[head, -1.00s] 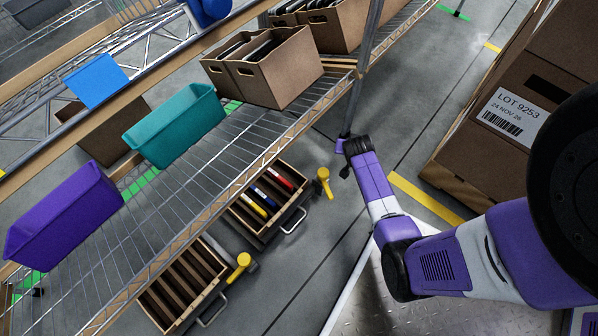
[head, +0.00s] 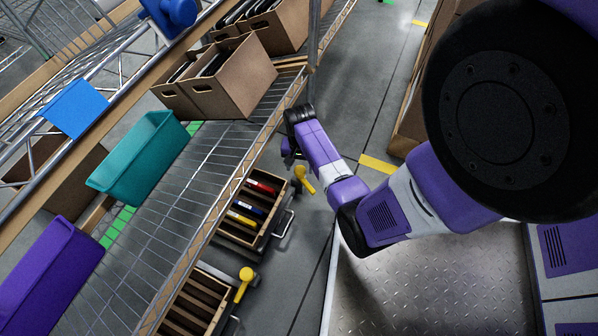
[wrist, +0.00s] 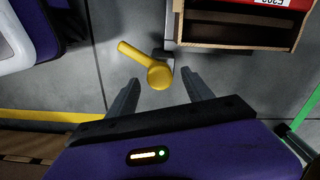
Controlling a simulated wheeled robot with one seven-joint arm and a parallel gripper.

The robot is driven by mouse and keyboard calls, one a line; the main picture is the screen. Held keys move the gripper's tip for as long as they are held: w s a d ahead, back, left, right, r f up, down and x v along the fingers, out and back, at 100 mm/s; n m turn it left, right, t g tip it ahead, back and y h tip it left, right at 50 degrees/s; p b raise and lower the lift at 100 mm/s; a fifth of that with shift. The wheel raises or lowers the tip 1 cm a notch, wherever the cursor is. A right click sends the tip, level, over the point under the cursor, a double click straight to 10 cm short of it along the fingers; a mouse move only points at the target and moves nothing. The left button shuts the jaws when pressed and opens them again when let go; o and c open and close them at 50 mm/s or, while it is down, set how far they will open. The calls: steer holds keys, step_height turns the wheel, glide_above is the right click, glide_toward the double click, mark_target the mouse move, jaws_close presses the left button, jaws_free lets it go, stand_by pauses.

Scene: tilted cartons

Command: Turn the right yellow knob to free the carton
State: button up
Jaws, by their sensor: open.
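My gripper (wrist: 160,80) is open, with one finger on each side of the hub near the fingertips. I cannot tell whether they touch it. In the head view my gripper (head: 290,158) is just above and left of the knob, partly hidden by my wrist. The carton's corner (wrist: 240,42) shows at upper right in the wrist view.
A wire shelf (head: 165,225) hangs over both cartons, carrying a teal bin (head: 135,170) and a purple bin (head: 45,275). Floor (head: 285,300) in front of the cartons is clear.

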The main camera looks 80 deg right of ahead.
mark_target(305, 180)
steer(key=shift+f+b, duration=0.4)
steer(key=shift+f, duration=0.75)
jaws_close()
